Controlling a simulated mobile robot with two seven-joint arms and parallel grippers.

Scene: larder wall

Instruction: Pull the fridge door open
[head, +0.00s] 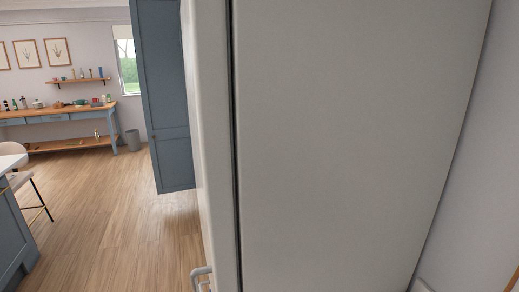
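The fridge (350,140) fills the middle and right of the head view, seen close from its side as a large plain pale grey panel. The fridge door (210,130) is the narrow upright slab at its left edge. A thin dark seam runs between door and body; I cannot tell whether the door is fully shut or slightly ajar. A pale grey bracket, which looks like the door handle (200,272), sticks out to the left at the bottom edge and is partly cut off. Neither of my grippers can be made out in this view.
A tall blue cabinet (162,95) stands beyond the door. Open wooden floor (115,230) lies to the left. A blue island (12,240) and a stool (32,185) are at the left edge. A workbench (70,116) and grey bin (133,140) stand at the back.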

